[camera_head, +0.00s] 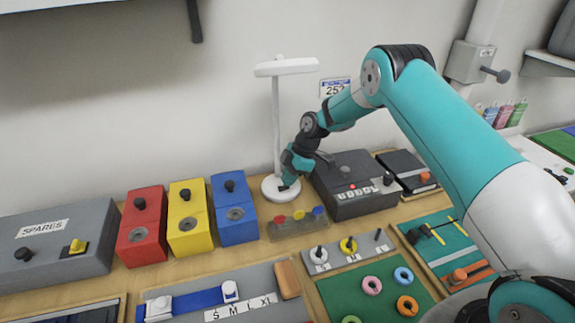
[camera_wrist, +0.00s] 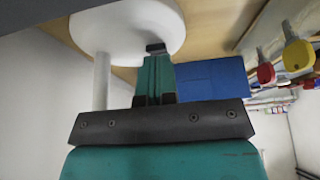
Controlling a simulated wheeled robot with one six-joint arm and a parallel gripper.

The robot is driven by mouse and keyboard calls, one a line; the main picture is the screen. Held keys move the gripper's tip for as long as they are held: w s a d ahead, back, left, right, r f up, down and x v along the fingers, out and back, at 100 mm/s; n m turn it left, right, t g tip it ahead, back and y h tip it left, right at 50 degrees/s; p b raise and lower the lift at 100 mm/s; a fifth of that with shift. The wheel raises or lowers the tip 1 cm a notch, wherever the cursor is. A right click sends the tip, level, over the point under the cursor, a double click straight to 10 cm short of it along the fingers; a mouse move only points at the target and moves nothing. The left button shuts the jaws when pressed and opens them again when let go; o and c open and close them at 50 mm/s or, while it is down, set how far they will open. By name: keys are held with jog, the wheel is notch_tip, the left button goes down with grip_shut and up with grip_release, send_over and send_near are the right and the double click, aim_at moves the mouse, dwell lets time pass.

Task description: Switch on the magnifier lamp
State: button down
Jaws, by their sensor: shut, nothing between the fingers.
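The white magnifier lamp (camera_head: 276,120) stands upright at the back of the bench, with a round base, a thin pole and a flat head on top. Its white base also fills the top of the wrist view (camera_wrist: 118,28). My gripper (camera_head: 287,184) points down at the right part of the base. In the wrist view my gripper (camera_wrist: 156,50) is shut and empty, its dark tips overlapping the base's edge. I cannot tell whether the tips touch it. No switch shows clearly; the gripper may hide it. I cannot tell whether the lamp is lit.
Left of the lamp stand a blue box (camera_head: 234,224), a yellow box (camera_head: 189,236) and a red box (camera_head: 142,242). A dark box with a red light (camera_head: 350,200) is close on the right. A low block with coloured knobs (camera_head: 297,229) lies in front.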

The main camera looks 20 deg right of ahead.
jog(key=shift+f, duration=0.2)
jog(key=b, duration=0.1)
jog(key=f+b, duration=0.1)
jog(key=b, duration=0.1)
jog(key=shift+d+f, duration=0.25)
jog(key=shift+d, duration=0.1)
jog(key=shift+r+p, duration=0.3)
jog(key=shift+a+r, duration=0.35)
jog(key=shift+a, duration=0.4)
